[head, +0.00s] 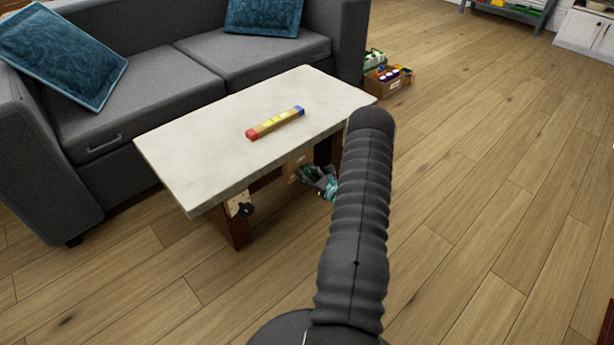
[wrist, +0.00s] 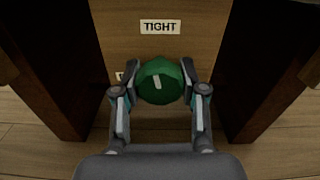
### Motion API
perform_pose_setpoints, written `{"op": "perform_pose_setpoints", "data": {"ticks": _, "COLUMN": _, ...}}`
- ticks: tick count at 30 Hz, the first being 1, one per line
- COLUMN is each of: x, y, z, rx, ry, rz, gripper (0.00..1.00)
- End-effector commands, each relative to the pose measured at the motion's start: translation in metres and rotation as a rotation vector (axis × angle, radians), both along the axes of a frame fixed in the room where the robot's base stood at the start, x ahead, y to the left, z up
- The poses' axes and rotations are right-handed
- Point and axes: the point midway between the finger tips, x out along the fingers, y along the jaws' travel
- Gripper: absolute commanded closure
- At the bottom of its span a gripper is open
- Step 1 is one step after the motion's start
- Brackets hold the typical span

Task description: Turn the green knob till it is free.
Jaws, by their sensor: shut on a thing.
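The green knob (wrist: 159,83) is faceted, with a pale line on its face that leans slightly left of upright. It sits on a wooden panel (wrist: 205,30) below a label reading TIGHT (wrist: 160,27). My gripper (wrist: 160,80) is shut on the knob, one finger on each side. A second small label (wrist: 120,77) is mostly hidden behind the left finger. In the head view, my gripper (head: 322,182) is at the panel under the table, partly behind my arm, and the knob is hard to make out.
The pale-topped table (head: 210,150) stands over the panel, with a coloured bar (head: 275,123) on it. Dark wooden legs (wrist: 50,70) flank the panel. A black knob (head: 246,209) is on the table's left end. A grey sofa (head: 150,85) stands behind; open floor lies right.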

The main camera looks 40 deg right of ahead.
Motion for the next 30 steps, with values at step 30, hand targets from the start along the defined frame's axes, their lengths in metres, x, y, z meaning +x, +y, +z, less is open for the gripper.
{"op": "perform_pose_setpoints", "data": {"ticks": 30, "x": 0.0010, "y": -0.0027, "z": 0.0009, "rx": -0.961, "ry": -0.078, "rz": 0.000, "gripper": 0.93}}
